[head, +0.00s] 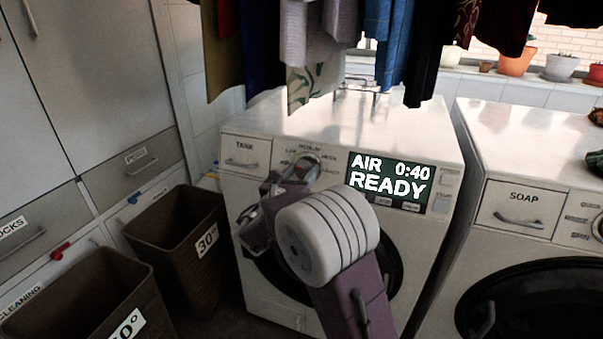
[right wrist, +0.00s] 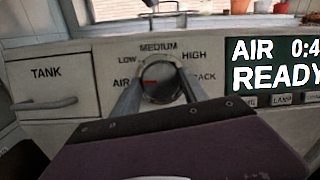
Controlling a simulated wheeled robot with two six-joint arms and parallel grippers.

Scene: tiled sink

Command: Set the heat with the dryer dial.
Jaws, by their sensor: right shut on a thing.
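The dryer (head: 275,150) stands in the middle of the head view. Its round dial (right wrist: 160,82) sits on the front panel between the tank drawer and the display, with labels AIR, LOW, MEDIUM, HIGH and RACK around it. A red mark on the dial lies on its left half, toward AIR. The lit display (head: 390,181) reads AIR 0:40 READY. My right gripper (head: 303,172) is shut on the dial, one finger on each side of it. My arm hides much of the dial in the head view. My left gripper is not seen.
Clothes (head: 310,35) hang above the dryer. Two dark bins (head: 175,225) stand at the left. The tank drawer (right wrist: 50,85) has a protruding handle. A second machine with a soap drawer (head: 517,207) stands close on the right.

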